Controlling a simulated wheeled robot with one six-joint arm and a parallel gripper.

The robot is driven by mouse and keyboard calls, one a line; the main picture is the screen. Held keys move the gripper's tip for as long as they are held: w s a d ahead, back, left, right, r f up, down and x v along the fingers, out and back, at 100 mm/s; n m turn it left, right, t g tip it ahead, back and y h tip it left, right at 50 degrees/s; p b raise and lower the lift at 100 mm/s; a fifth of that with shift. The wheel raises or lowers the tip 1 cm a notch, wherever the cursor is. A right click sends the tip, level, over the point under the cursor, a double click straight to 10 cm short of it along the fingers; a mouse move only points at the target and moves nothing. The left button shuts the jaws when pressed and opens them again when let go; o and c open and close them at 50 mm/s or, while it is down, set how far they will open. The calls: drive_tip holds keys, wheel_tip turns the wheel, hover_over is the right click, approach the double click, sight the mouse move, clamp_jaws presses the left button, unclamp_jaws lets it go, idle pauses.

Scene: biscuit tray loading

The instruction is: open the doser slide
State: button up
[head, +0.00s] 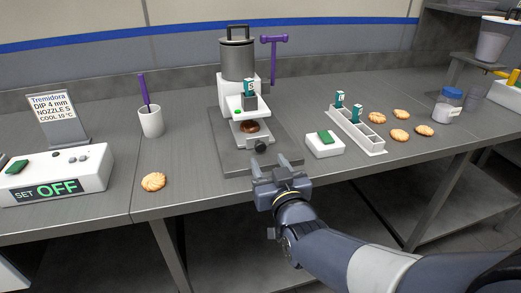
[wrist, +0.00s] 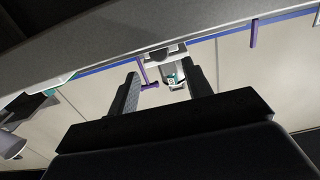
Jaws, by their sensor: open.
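The doser (head: 224,92) stands on a grey base plate at the middle of the bench, with a steel hopper on its white body. A grey block with a teal tag (head: 249,88) sits on its front, beside a green light. A brown biscuit (head: 249,127) lies under the head, and a dark knob (head: 261,146) sticks out at the front. I cannot tell which part is the slide. My gripper (head: 274,166) is open and empty, in front of and below the doser, apart from it. In the wrist view, part of the doser (wrist: 174,72) shows between my open fingers (wrist: 161,88).
A purple T-handle (head: 273,40) stands right of the hopper. A white box with a green top (head: 324,145) and a divided tray (head: 370,146) stand to the right. A control box reading OFF (head: 52,178), a cup (head: 151,122) and a loose biscuit (head: 153,181) are left.

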sight(261, 148)
drive_tip(key=x, duration=0.6)
drive_tip(key=shift+w, duration=0.25)
clamp_jaws()
idle(0.3)
drive_tip(key=shift+s+f, duration=0.1)
